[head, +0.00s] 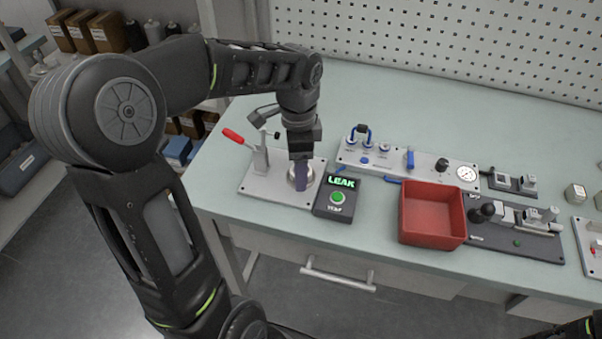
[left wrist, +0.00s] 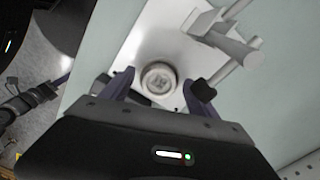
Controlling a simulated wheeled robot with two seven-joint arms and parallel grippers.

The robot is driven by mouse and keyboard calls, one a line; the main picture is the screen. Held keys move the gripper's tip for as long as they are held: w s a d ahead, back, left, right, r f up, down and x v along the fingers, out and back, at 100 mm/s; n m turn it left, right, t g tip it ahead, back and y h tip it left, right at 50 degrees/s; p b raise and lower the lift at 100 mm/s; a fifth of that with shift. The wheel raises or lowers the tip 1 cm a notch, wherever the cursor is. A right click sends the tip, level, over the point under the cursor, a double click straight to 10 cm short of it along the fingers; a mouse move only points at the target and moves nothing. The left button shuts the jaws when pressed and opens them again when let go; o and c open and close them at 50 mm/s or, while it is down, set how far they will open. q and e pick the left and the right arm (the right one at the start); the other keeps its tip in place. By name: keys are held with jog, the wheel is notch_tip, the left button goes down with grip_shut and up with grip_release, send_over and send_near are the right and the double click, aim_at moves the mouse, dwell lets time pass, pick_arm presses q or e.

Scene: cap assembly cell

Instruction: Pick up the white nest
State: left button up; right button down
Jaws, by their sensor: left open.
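The white nest (left wrist: 158,79) is a round, pale piece on a light metal plate, seen from above in the left wrist view. In the head view only part of the nest (head: 296,170) shows beside my fingers. My left gripper (left wrist: 160,92) is open, with its purple fingers on either side of the nest in the wrist view; I cannot tell whether they touch it. In the head view my left gripper (head: 303,180) points down over the plate (head: 254,186).
A red-handled toggle clamp (head: 260,158) stands left of the nest. A black test box (head: 338,199) with a lit "LEAK" display is close on the right. A red bin (head: 432,218) and a panel with a gauge (head: 410,166) sit farther right. The table's front edge is near.

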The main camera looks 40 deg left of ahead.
pick_arm(q)
jog(key=shift+c, duration=0.2)
grip_shut()
notch_tip(320, 180, up, 10)
dwell(1.0)
dwell(0.5)
